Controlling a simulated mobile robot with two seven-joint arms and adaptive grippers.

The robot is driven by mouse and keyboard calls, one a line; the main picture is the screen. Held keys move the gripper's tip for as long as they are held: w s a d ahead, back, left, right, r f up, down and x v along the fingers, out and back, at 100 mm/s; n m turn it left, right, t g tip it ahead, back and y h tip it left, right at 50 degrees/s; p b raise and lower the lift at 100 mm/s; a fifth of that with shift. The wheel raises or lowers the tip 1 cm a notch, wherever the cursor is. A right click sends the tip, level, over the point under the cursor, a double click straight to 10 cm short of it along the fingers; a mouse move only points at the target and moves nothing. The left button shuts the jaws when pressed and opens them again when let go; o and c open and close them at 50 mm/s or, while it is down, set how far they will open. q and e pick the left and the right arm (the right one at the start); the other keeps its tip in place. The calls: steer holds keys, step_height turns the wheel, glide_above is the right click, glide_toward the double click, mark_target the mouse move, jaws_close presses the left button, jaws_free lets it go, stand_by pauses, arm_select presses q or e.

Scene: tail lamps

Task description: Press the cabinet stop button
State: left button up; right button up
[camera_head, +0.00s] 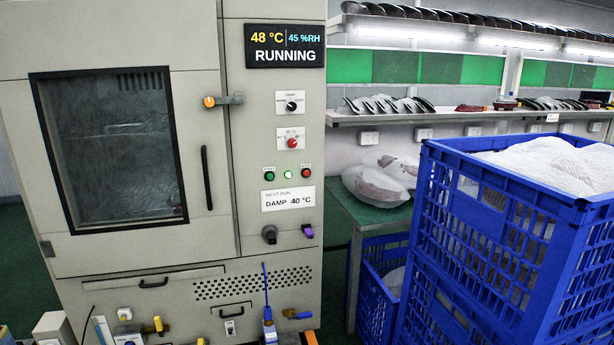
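The cabinet (211,200) is a tall beige unit on the left, with a dark-framed window door (115,150). Its display (285,46) reads 48 °C, 45 %RH and RUNNING. The stop button (306,173) is a small red round button on the right-hand panel, under a tiny label. A white lit lamp (288,175) and a green button (269,176) sit to its left in the same row. A red knob (292,143) and a black selector knob (292,106) are above. Neither gripper shows in this view, and nothing covers the stop button.
A card (288,198) below the buttons reads NEXT RUN DAMP 40 °C. An orange-tipped door latch (223,100) and black handle (207,178) project left of the panel. Small fittings (128,336) crowd the bottom edge. A blue crate (510,225) with white bags stands at right.

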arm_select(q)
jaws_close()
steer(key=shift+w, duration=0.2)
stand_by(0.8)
